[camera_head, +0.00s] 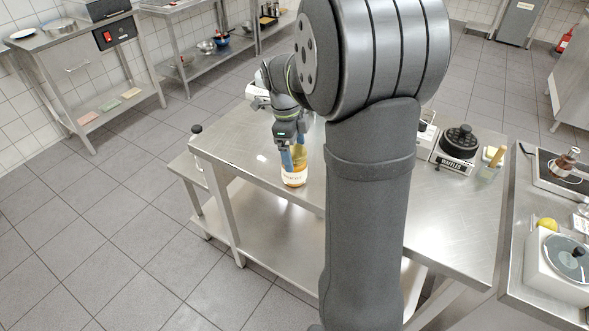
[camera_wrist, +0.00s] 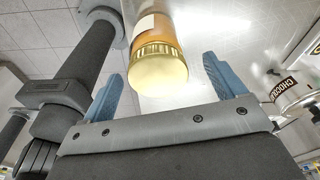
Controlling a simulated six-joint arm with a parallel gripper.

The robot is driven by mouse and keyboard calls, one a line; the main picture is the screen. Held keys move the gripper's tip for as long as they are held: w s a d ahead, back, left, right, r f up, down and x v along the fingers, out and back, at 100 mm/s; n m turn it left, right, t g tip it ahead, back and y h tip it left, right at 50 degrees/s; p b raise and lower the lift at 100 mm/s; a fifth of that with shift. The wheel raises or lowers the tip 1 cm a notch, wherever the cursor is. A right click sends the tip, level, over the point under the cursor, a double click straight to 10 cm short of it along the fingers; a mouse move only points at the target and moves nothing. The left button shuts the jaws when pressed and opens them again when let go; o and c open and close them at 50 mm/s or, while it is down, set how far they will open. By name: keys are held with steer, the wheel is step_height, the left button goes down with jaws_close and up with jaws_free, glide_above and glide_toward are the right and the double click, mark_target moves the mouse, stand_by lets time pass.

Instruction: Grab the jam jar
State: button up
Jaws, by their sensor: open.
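The jam jar (camera_head: 294,180), with amber contents and a pale label, stands upright on the steel table near its front left edge. In the wrist view the jar (camera_wrist: 147,25) shows its gold-rimmed lid (camera_wrist: 158,68) towards me. My gripper (camera_head: 292,157) points down over the jar with its blue fingers at the jar's upper part. In the wrist view my gripper (camera_wrist: 160,80) is open, one finger on each side of the lid, with a visible gap on both sides. The lid is partly hidden in the head view.
A jar with a "CHOCO" label (camera_wrist: 285,90) shows at the right in the wrist view. A black-topped appliance (camera_head: 459,142) and a glass container (camera_head: 490,165) stand on the table's right part. The steel table (camera_head: 445,215) is bare in front of them. My arm hides the table's middle.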

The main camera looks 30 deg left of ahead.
steer(key=shift+d+f, duration=0.15)
steer(key=shift+f, duration=0.6)
steer(key=shift+d+f, duration=0.1)
steer(key=shift+f, duration=0.65)
steer(key=c, duration=1.4)
steer(key=shift+r, duration=0.15)
